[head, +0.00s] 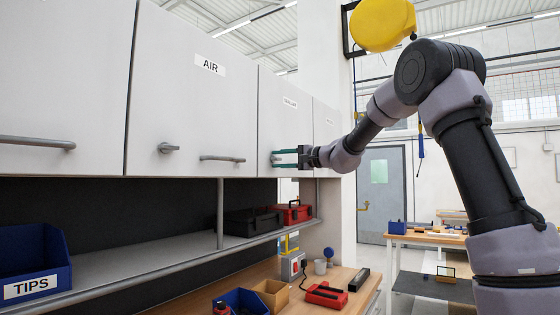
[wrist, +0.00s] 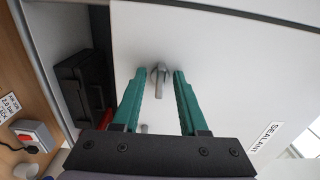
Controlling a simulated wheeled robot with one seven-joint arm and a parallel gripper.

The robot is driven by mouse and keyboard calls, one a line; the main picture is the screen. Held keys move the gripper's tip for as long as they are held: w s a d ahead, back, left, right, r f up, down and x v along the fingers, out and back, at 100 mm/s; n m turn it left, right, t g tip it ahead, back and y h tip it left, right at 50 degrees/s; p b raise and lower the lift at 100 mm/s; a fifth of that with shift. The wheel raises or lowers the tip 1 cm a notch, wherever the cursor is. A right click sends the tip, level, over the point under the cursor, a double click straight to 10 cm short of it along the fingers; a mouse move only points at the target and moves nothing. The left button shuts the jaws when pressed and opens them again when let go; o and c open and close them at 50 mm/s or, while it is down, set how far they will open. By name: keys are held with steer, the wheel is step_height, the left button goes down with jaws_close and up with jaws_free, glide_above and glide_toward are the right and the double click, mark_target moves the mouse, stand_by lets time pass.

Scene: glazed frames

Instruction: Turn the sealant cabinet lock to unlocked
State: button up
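The sealant cabinet door (wrist: 225,60) is a pale panel with a "SEALANT" label (wrist: 267,137) in the wrist view. Its lock (wrist: 160,84) is a small grey metal lever on a round base. My gripper (wrist: 158,74) is open, with one green finger on each side of the lever and visible gaps between. I cannot tell how deep the fingertips reach along it. In the head view my gripper (head: 276,159) is at the lower part of the cabinet door (head: 284,125), whose label is too small to read there. The fingers hide most of the lock there.
The "AIR" cabinet (head: 190,100) with its own lock lever (head: 168,148) and bar handle (head: 222,159) is at left. Below are a shelf (head: 130,270) with a red toolbox (head: 294,212), and a bench with bins. Open room lies right of the cabinets.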

steer(key=v, duration=1)
steer(key=shift+s+d, duration=0.25)
steer(key=shift+d, duration=0.1)
steer(key=s+d+f+n+g+h, duration=0.1)
steer(key=s+d+f+h, duration=0.2)
steer(key=s, duration=0.6)
steer(key=s+d+f+n+g+h, duration=0.1)
steer(key=s+d+f+g+h, duration=0.15)
steer(key=s+f, duration=0.45)
steer(key=s+d+f+h, duration=0.1)
steer(key=s+f+h, duration=0.15)
steer(key=s, duration=0.75)
steer(key=s+d+f+h, duration=0.4)
steer(key=s+d+h, duration=0.1)
steer(key=s+d, duration=0.3)
steer(key=shift+t, duration=0.35)
steer(key=shift+o, duration=0.2)
steer(key=shift+d+f, duration=0.1)
steer(key=shift+f, duration=0.05)
